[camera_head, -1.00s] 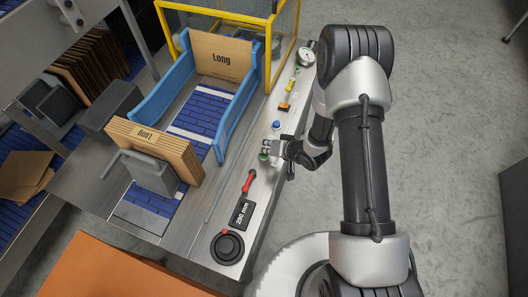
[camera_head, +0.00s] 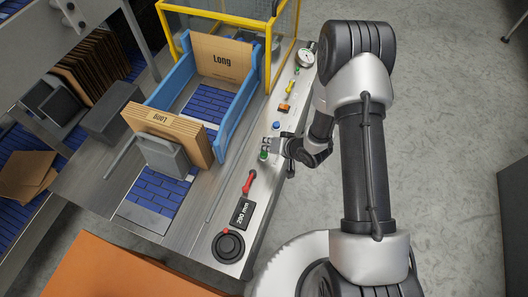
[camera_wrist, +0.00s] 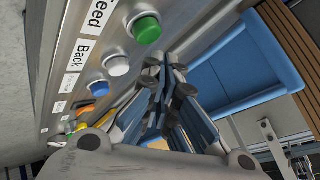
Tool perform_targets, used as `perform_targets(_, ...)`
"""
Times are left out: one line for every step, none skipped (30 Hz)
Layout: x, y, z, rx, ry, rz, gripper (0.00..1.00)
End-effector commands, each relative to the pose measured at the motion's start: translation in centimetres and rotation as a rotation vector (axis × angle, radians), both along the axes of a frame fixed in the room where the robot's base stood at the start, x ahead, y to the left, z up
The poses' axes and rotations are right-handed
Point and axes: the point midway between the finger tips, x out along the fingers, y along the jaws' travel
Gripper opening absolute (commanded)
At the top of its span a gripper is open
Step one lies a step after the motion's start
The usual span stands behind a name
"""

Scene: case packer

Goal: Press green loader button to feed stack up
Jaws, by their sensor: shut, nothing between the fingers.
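The green button (camera_head: 263,155) sits on the metal control strip and also shows in the wrist view (camera_wrist: 147,30), beside the label "Feed". The stack of brown "Long" cartons (camera_head: 176,131) stands on the loader bed. A grey pusher plate (camera_head: 162,154) is behind the stack, and the blue side guides (camera_head: 237,113) are ahead of it.
A white button (camera_wrist: 116,66) marked "Back" and a blue button (camera_wrist: 98,88) are close by on the strip. A yellow frame (camera_head: 214,12) stands at the far end.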

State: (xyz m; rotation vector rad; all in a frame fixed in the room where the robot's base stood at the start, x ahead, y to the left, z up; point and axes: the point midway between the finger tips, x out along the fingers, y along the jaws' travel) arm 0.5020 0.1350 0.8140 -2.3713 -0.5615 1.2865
Motion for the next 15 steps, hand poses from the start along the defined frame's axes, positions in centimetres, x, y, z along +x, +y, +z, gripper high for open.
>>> perform_targets(0.0,0.0,0.8,0.0,-0.001,0.0,0.0)
perform_targets(0.0,0.0,1.1,0.0,-0.001,0.0,0.0)
perform_targets(0.0,0.0,1.6,0.0,-0.001,0.0,0.0)
perform_targets(0.0,0.0,1.9,0.0,-0.001,0.0,0.0)
perform_targets(0.1,0.0,2.2,0.001,-0.002,0.001,0.0)
perform_targets(0.1,0.0,2.6,0.001,-0.002,0.001,0.0)
perform_targets(0.1,0.0,2.9,0.001,-0.002,0.001,0.0)
perform_targets(0.1,0.0,3.2,0.001,-0.002,0.001,0.0)
perform_targets(0.1,0.0,3.6,0.001,-0.002,0.001,0.0)
perform_targets(0.1,0.0,3.9,0.001,-0.002,0.001,0.0)
perform_targets(0.0,0.0,4.2,0.001,-0.002,0.001,0.0)
perform_targets(0.0,0.0,4.4,0.001,-0.002,0.001,0.0)
perform_targets(0.0,0.0,4.6,0.001,-0.002,0.001,0.0)
perform_targets(0.0,0.0,4.6,0.001,-0.001,0.0,0.0)
perform_targets(0.0,0.0,4.6,0.0,0.0,0.0,0.0)
